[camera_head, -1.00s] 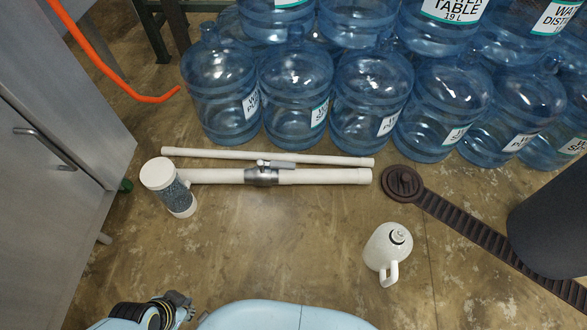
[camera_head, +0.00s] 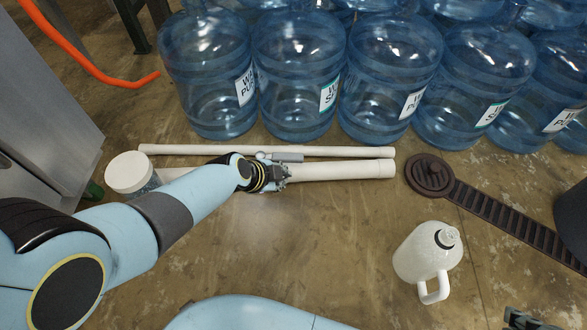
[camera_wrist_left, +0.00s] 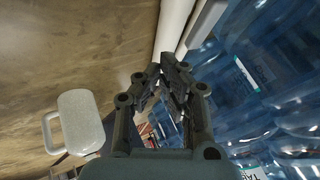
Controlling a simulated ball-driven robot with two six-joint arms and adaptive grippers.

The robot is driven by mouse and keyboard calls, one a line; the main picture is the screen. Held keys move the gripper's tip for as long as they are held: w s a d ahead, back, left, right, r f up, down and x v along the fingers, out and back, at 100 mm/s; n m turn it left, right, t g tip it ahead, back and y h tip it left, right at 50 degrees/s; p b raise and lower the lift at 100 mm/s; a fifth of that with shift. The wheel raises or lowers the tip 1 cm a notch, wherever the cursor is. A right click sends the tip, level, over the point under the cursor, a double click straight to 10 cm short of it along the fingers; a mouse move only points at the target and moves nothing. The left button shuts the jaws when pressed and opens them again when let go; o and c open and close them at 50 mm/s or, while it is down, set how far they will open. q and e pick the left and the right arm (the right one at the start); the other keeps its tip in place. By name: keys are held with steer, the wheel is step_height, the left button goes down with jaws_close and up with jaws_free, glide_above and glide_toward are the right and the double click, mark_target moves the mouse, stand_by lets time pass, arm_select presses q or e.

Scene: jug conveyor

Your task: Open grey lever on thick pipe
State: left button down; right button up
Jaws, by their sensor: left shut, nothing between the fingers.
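The thick white pipe (camera_head: 340,171) lies across the floor. The grey lever (camera_head: 288,157) sits on its far side, along the pipe, beside a thin white pipe. My left gripper (camera_head: 280,178) is over the valve area, just on the near side of the lever, and hides the metal valve body. Whether it touches the lever I cannot tell. In the left wrist view my left gripper (camera_wrist_left: 168,68) is shut and empty, with the thick pipe (camera_wrist_left: 170,28) and the grey lever (camera_wrist_left: 206,22) beyond its tips. Part of what looks like my right gripper (camera_head: 530,320) shows at the bottom right edge.
The thin white pipe (camera_head: 220,150) runs behind the thick one. Several blue water jugs (camera_head: 300,75) stand close behind. A white jug (camera_head: 428,255) stands at the right front, near a dark conveyor (camera_head: 510,225). A grey cabinet (camera_head: 40,110) is at the left.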

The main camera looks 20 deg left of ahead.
mark_target(296, 160)
arm_select(q)
steer(key=w+f+b, duration=0.5)
steer(key=w, duration=0.2)
steer(key=shift+w+d+f, duration=0.25)
steer(key=shift+w+f, duration=0.1)
steer(key=shift+f, duration=0.05)
arm_select(e)
steer(key=f+t, duration=0.3)
steer(key=t, duration=0.2)
steer(key=f+t, duration=0.2)
steer(key=shift+w+a+f+t+y, duration=0.25)
steer(key=shift+a+f+t+y, duration=0.05)
steer(key=shift+a+t, duration=0.1)
steer(key=shift+w, duration=0.1)
arm_select(q)
steer(key=shift+w+a+b, duration=0.15)
steer(key=shift+w+b, duration=0.55)
steer(key=shift+w, duration=0.4)
arm_select(e)
steer(key=w+r+t, duration=0.2)
steer(key=w+r, duration=0.2)
steer(key=w, duration=0.1)
steer(key=shift+w+a+r+n+t, duration=0.2)
steer(key=shift+w+r+n+t, duration=0.1)
steer(key=shift+r+n, duration=0.1)
arm_select(q)
steer(key=shift+r, duration=0.1)
